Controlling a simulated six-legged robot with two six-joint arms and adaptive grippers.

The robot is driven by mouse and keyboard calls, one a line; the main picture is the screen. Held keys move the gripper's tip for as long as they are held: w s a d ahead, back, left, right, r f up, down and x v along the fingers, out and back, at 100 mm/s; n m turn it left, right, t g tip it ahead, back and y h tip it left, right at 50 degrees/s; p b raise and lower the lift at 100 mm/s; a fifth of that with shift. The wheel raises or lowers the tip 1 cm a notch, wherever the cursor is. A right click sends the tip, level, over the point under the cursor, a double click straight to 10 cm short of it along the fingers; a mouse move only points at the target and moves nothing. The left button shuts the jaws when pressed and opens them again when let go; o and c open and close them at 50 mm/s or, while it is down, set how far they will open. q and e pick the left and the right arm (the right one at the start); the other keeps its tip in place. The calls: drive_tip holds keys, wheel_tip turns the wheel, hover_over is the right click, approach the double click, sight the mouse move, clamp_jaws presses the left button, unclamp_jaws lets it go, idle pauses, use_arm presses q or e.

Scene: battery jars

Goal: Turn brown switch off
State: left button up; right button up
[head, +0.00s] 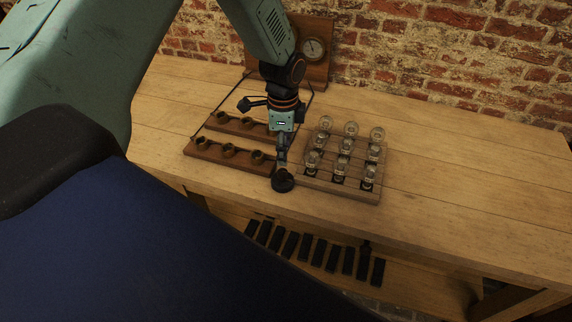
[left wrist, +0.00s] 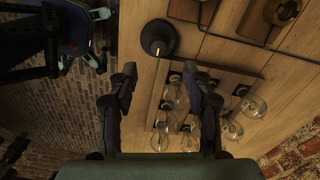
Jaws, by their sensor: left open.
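A dark round switch (head: 283,181) sits near the front edge of the wooden table, between the two wooden racks and the bulb board. Its colour looks nearly black rather than brown. In the left wrist view the switch (left wrist: 157,38) shows as a dark dome with a small brass lever. Which way the lever is set, I cannot tell. My left gripper (head: 282,153) is just above the switch and points down. In the left wrist view its fingers (left wrist: 160,70) are spread apart with nothing between them. The right gripper is out of view.
A board of glass bulbs (head: 378,182) stands close on the right. Two wooden racks with round brass-coloured holders (head: 205,151) lie on the left. A wooden panel with a dial (head: 315,48) stands behind. Black blocks (head: 318,252) line the shelf below. The table's right side (head: 460,170) is clear.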

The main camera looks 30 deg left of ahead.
sight(283, 171)
use_arm(q)
drive_tip(key=f, duration=0.6)
drive_tip(key=shift+s, duration=0.25)
drive_tip(key=shift+w+f, duration=0.15)
drive_tip(key=shift+f, duration=0.45)
drive_tip(key=shift+a, duration=0.15)
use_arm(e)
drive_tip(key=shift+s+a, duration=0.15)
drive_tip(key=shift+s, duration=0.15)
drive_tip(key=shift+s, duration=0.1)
use_arm(q)
drive_tip(key=c, duration=0.6)
clamp_jaws()
